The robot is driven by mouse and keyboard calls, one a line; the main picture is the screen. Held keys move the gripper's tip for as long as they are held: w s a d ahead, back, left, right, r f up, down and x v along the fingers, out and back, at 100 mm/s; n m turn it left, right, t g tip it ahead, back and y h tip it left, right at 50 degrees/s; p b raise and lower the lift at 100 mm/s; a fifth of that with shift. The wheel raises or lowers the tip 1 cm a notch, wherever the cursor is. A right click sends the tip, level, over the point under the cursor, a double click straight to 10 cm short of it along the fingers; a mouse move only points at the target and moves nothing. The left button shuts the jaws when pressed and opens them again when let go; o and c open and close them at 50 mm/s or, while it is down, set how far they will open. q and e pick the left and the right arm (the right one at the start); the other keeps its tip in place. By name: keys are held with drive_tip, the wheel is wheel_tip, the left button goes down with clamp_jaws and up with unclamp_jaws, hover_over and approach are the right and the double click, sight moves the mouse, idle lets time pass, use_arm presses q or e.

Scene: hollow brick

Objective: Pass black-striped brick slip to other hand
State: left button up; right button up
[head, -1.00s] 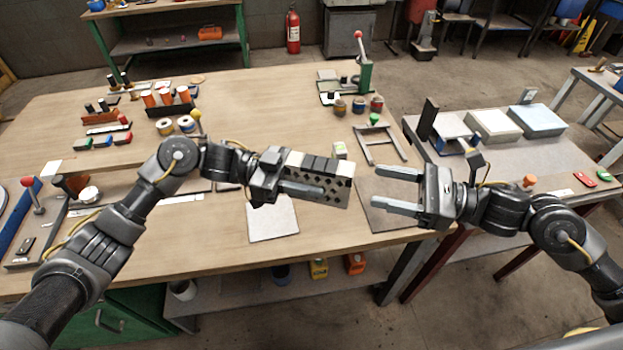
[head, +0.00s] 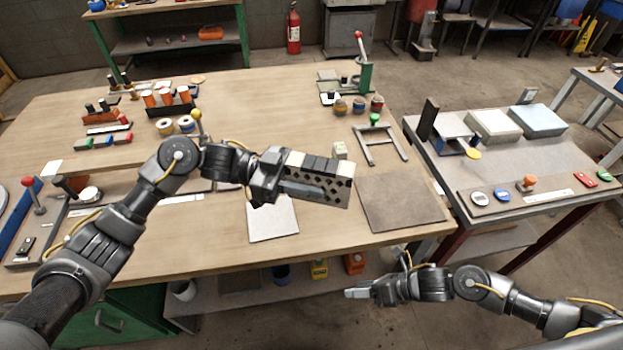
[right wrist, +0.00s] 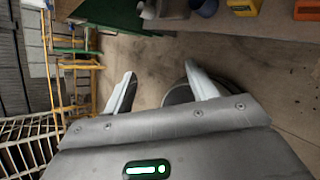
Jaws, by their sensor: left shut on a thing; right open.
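The black-striped brick slip (head: 320,184) is a long piece with black and pale blocks along its top and a grey face with dark holes. My left gripper (head: 286,184) is shut on its left end and holds it above the workbench; its right end is free. My right gripper (head: 358,292) is low, in front of the bench's front edge and apart from the slip. In the right wrist view its two fingers (right wrist: 161,84) stand apart with nothing between them.
The wooden workbench (head: 225,225) carries a white sheet (head: 272,220) below the slip and a bare grey mat (head: 400,202) to the right. A side table (head: 500,160) with boxes and buttons stands at right. Under the bench is a shelf (head: 225,310) with bottles.

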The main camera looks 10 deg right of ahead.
drive_tip(key=w+d+f+m+t+h, duration=0.2)
drive_tip(key=w+d+f+m+t, duration=0.15)
drive_tip(key=f+m, duration=0.6)
drive_tip(key=s+d+f+m+h, duration=0.2)
drive_tip(key=d+f+m, duration=0.1)
drive_tip(key=f+m, duration=0.3)
drive_tip(key=s+d+f+m+h, duration=0.2)
drive_tip(key=d+f+m, duration=0.1)
drive_tip(key=f+m, duration=0.3)
drive_tip(key=s+f+m+g+h, duration=0.1)
drive_tip(key=s+f+m, duration=0.3)
drive_tip(key=s, duration=0.5)
drive_tip(key=s+f+m+g+h, duration=0.2)
drive_tip(key=s+m, duration=0.4)
drive_tip(key=s, duration=0.4)
drive_tip(key=s+d+f+m+g+h, duration=0.1)
drive_tip(key=s+f+m+g, duration=0.2)
drive_tip(key=s+f+m, duration=0.3)
drive_tip(key=s, duration=0.3)
drive_tip(key=shift+s+f, duration=0.25)
drive_tip(key=shift+f, duration=0.1)
drive_tip(key=shift+d, duration=0.1)
